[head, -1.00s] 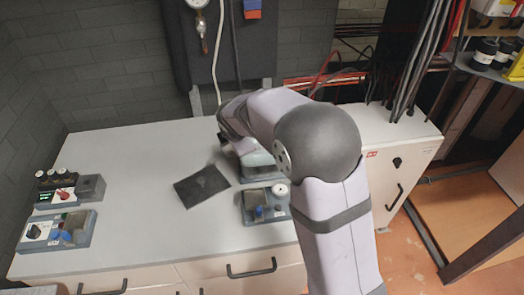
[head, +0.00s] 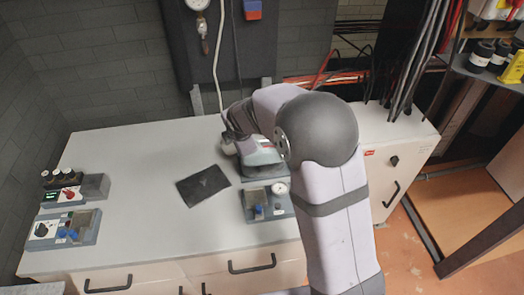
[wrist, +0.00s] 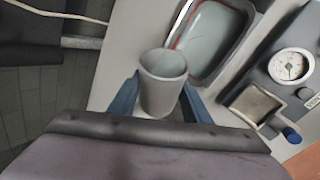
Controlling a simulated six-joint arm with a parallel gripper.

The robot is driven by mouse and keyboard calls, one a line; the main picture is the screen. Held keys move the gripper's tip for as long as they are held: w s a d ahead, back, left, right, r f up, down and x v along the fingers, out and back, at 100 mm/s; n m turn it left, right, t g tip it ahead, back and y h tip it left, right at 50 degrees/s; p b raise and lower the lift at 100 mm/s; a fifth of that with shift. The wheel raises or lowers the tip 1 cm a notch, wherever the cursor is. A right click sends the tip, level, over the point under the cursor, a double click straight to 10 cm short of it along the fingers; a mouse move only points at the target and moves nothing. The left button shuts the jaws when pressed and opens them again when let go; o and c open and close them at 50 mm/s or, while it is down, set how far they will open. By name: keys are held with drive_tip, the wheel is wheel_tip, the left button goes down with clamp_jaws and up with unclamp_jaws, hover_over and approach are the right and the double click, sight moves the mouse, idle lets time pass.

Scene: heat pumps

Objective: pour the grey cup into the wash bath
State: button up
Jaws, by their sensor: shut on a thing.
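The grey cup (wrist: 160,98) is between the two blue fingers of my gripper (wrist: 161,92) in the wrist view, and the gripper is shut on it. The cup's open mouth faces the camera; I cannot make out any contents. The wash bath (wrist: 178,33) is a tray with a pale inside and a red line along its rim, just beyond and to the right of the cup. The cup is beside the bath in this view. In the head view my arm partly hides the bath (head: 262,156), and the gripper and cup are mostly hidden.
A grey device with a gauge (head: 280,188) and a small square basin stands in front of the bath. A dark mat (head: 203,186) lies to its left. Two more devices (head: 75,190) (head: 62,231) stand at the far left. The bench between is clear.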

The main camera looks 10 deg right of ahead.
drive_tip(key=shift+d+f+y+b, duration=0.1)
drive_tip(key=shift+f+y+b, duration=0.3)
drive_tip(key=shift+b, duration=0.45)
drive_tip(key=shift+y+b, duration=0.3)
drive_tip(key=shift+b, duration=1.15)
drive_tip(key=shift+d+r+m+b, duration=0.1)
drive_tip(key=shift+d+m+b, duration=0.2)
drive_tip(key=shift+b, duration=0.6)
drive_tip(key=shift+a+r+p, duration=0.2)
drive_tip(key=shift+r+p, duration=0.1)
drive_tip(key=shift+p, duration=0.6)
drive_tip(key=p, duration=0.4)
drive_tip(key=shift+a+r, duration=0.15)
drive_tip(key=shift+r, duration=0.25)
drive_tip(key=shift+f+h, duration=0.45)
drive_tip(key=shift+h, duration=0.15)
drive_tip(key=shift+r+n+p, duration=0.15)
drive_tip(key=shift+n+p, duration=0.25)
drive_tip(key=shift+p, duration=0.1)
